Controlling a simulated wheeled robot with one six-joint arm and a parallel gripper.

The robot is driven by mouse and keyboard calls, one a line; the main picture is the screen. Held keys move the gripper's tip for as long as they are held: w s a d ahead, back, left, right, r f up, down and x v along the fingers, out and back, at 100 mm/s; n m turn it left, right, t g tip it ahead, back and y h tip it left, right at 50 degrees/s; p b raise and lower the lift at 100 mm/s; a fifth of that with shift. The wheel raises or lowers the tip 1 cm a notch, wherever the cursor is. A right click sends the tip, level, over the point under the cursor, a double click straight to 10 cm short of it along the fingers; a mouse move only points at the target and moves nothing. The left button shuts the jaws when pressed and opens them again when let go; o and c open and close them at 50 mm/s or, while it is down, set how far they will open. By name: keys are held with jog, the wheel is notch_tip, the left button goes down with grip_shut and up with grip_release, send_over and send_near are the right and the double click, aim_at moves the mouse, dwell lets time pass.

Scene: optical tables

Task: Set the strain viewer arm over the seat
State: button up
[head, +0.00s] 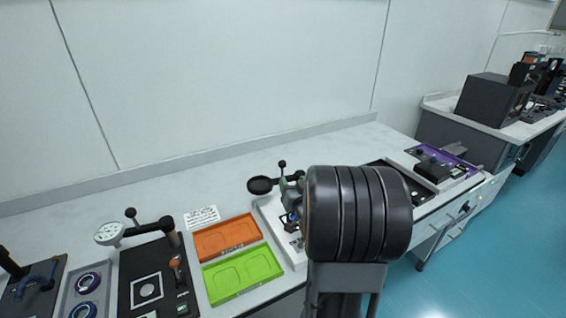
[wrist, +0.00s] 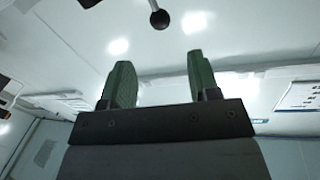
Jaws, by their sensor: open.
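The strain viewer arm appears to be the one with a black round disc (head: 262,185) and a small upright knob (head: 282,164), at the white station in the middle of the bench in the head view. My gripper (head: 293,186) is beside that knob, partly behind my own arm. In the wrist view my gripper (wrist: 158,62) has its two green fingers apart with nothing between them. A black ball knob (wrist: 159,19) on a thin stem shows beyond the fingertips. The seat cannot be made out clearly; my arm hides much of that station.
Orange (head: 226,238) and green (head: 243,275) trays lie left of the white station (head: 271,217). Further left a black plate (head: 142,262) carries a dial gauge (head: 109,233) on an arm with a knob. A purple tray (head: 462,160) lies at the right end.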

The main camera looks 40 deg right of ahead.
aim_at(284, 166)
jog(key=p+x, duration=0.1)
jog(key=x, duration=1)
jog(key=shift+w, duration=0.15)
jog(key=shift+c, duration=0.5)
